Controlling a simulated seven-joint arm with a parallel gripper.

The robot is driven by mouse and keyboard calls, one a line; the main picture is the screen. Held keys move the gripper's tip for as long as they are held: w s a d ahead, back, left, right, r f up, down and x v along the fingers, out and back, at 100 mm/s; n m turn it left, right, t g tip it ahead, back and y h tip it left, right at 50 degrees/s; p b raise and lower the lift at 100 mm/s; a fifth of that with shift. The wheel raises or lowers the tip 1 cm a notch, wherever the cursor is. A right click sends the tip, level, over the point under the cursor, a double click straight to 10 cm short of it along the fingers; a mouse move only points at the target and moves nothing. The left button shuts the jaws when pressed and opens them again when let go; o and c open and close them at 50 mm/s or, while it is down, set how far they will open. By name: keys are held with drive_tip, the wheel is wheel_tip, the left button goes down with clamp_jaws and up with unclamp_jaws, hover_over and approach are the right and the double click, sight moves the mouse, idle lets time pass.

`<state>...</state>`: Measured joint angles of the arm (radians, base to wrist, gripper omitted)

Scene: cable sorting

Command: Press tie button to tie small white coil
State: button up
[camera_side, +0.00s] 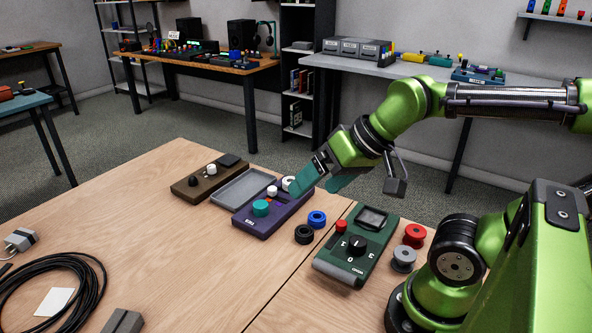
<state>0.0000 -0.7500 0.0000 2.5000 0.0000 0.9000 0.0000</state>
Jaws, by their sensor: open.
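My gripper (312,189) is open, with teal fingers, above the far right end of a purple device (262,226). The near finger hides part of that end. A small white round piece (288,183), possibly the white coil, shows on the device just left of the finger. I cannot tell whether they touch. Red parts show near the finger. Which control is the tie button cannot be read.
A grey tray (226,201) and a brown device (187,185) stand left of the purple one. Black (304,234) and blue (317,219) rings lie right of it, then a green device (333,269) and red (414,235) and grey (403,259) spools. A black cable (75,262) lies front left.

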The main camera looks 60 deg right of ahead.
clamp_jaws()
idle(0.3)
idle(1.1)
